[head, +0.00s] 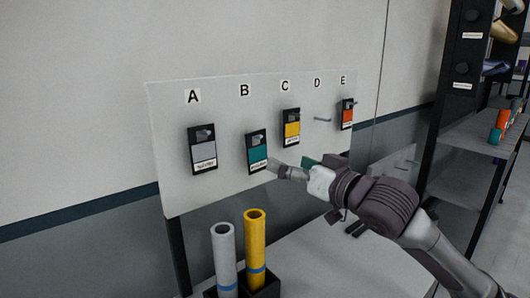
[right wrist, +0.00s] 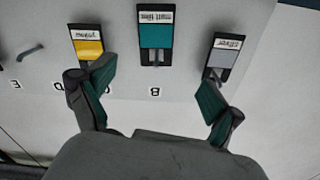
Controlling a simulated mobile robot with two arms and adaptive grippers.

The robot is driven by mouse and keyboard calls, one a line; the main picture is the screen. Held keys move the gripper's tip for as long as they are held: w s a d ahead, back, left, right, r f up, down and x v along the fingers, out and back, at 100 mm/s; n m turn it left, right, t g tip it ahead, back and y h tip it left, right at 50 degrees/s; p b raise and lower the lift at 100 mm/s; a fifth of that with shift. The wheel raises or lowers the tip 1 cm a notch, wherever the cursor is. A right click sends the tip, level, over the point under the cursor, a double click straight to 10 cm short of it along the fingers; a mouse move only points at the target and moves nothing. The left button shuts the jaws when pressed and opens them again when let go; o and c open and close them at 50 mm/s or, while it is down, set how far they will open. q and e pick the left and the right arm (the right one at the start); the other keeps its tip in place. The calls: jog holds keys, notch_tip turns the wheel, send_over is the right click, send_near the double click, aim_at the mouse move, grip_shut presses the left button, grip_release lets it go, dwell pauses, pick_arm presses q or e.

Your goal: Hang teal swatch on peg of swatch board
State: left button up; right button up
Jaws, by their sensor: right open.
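The teal swatch (head: 257,157) is a black-framed card that hangs upright under letter B on the white swatch board (head: 220,100). In the right wrist view, which is upside down, the teal swatch (right wrist: 156,35) is at top centre, with a short peg at its hole. My right gripper (head: 290,168) is just right of the swatch in the head view. Its green-padded fingers are spread open and empty (right wrist: 155,85), with the swatch ahead of the gap between them. My left gripper is not in view.
A grey swatch (head: 203,150) hangs at A, a yellow one (head: 291,128) at C and an orange one (head: 347,114) at E. The peg at D (head: 322,120) is bare. Grey and yellow rolls (head: 256,240) stand below the board. A shelf rack (head: 470,180) is at right.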

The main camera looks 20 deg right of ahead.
aim_at(255, 148)
jog(key=p+x, duration=0.2)
jog(key=x, duration=0.6)
jog(key=shift+s+a+r+p, duration=0.1)
jog(key=shift+p, duration=0.3)
jog(key=p+x, duration=0.1)
jog(key=x, duration=0.2)
jog(key=shift+w, duration=0.55)
jog(key=shift+w+a, duration=0.2)
jog(key=shift+w, duration=0.1)
jog(key=c, duration=1.2)
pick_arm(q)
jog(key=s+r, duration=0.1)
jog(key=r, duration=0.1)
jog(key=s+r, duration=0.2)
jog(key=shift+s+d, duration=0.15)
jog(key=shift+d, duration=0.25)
